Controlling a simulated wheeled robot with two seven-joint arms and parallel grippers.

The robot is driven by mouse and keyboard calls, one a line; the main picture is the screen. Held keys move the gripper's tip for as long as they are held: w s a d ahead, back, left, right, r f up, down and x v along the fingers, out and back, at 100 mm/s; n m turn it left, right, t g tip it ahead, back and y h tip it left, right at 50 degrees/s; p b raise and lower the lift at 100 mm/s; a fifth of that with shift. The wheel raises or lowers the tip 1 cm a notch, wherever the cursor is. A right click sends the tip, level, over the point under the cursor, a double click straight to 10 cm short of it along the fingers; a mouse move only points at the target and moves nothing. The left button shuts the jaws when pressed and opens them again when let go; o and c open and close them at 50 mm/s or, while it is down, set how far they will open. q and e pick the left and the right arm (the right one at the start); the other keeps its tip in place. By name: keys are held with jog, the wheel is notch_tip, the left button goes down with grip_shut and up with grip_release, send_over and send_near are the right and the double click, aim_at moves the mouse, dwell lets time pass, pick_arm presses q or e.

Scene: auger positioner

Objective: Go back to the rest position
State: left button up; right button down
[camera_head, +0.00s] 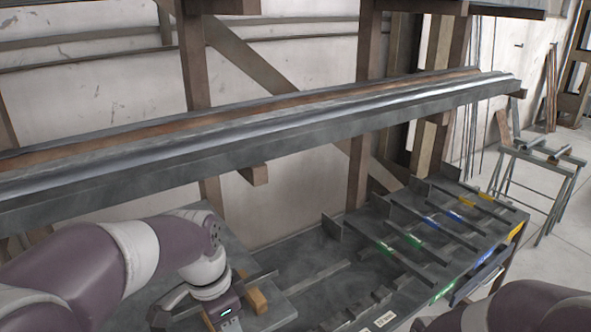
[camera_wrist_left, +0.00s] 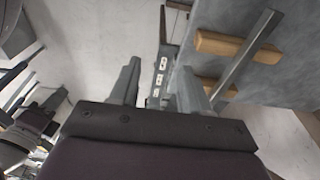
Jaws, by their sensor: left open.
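My left arm comes in from the left in the head view and bends down at the wrist over the near edge of the workbench. Its fingers are out of sight there, below the picture edge. In the left wrist view my left gripper (camera_wrist_left: 160,85) is open, its two grey fingers apart with nothing between them. It is beside the edge of a grey metal plate, with pale floor past the fingers. My right arm shows only as a link at the lower right of the head view; its gripper is not visible.
A long grey beam (camera_head: 260,135) spans the view above the bench. The workbench (camera_head: 310,262) carries several rails with green, blue and yellow marks. Wooden blocks (camera_wrist_left: 237,46) and a metal bar (camera_wrist_left: 246,55) lie right of my left fingers. A metal stand (camera_head: 540,170) is at the right.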

pick_arm(q)
jog(key=s+a+f+n+t+y, duration=0.1)
jog(key=s+a+f+n, duration=0.1)
jog(key=a+f+n, duration=0.25)
jog(key=s+a+f+n+t, duration=0.1)
jog(key=s+a+f+n, duration=0.2)
jog(key=f+n, duration=0.25)
notch_tip(320, 180, down, 18)
jog(key=s+n+g+b, duration=0.1)
jog(key=s+b, duration=0.1)
jog(key=b, duration=1.5)
jog(key=shift+s+d+f+b, duration=0.15)
jog(key=shift+d+f+b, duration=0.15)
jog(key=shift+b, duration=0.1)
pick_arm(e)
notch_tip(320, 180, down, 18)
jog(key=shift+w, duration=0.25)
jog(key=shift+w+a, duration=0.1)
